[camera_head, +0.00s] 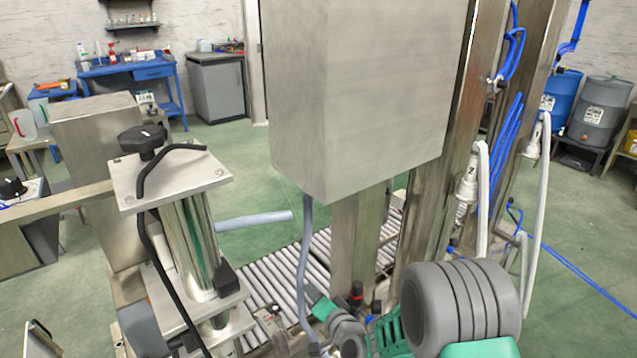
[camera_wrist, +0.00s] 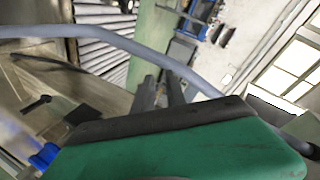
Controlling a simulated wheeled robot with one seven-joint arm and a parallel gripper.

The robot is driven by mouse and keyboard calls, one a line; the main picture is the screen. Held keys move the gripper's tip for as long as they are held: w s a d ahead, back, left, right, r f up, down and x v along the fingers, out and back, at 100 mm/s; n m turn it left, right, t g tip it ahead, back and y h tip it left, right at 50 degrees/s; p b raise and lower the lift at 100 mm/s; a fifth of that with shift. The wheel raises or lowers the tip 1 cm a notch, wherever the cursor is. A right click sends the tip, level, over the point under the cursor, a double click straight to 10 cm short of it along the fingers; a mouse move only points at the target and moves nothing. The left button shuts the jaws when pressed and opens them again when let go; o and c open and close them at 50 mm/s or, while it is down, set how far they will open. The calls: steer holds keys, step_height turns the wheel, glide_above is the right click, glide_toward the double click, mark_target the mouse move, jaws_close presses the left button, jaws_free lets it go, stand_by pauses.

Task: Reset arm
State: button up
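My arm, grey and green, reaches in from the bottom right of the head view, low beside the steel machine (camera_head: 365,90). Its far end is partly cut off at the bottom edge, and the fingers cannot be made out there. In the wrist view the green and black hand fills the lower part. The two dark fingers of my gripper (camera_wrist: 161,80) stand up from it with a narrow gap between them. I see nothing held between them. A grey hose (camera_wrist: 100,38) crosses the wrist view close to the fingers.
A roller conveyor (camera_head: 315,270) runs below the steel cabinet. A chrome column unit (camera_head: 195,245) stands at the left. Steel posts and white hoses (camera_head: 483,200) stand at the right. Behind are a blue workbench (camera_head: 125,72) and barrels (camera_head: 600,110). Green floor (camera_head: 235,145) is open beyond.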

steer(key=s+d+r+n+g+h+p, duration=0.1)
steer(key=s+d+r+n+g+p, duration=0.25)
steer(key=r, duration=0.45)
steer(key=s+d+r+n+g+h+p, duration=0.2)
steer(key=s+d+r+p, duration=0.15)
steer(key=r, duration=0.55)
steer(key=s+d+r+g+h+p, duration=0.1)
steer(key=s+d+r, duration=0.3)
steer(key=s, duration=0.5)
steer(key=s+d+r+g+h+p, duration=0.2)
steer(key=s+d+r+g+p, duration=0.1)
steer(key=s, duration=0.5)
step_height(320, 180, up, 2)
steer(key=shift+s+d+r+n+p, duration=0.1)
steer(key=shift+s+d+n+p, duration=0.3)
steer(key=shift+d, duration=0.35)
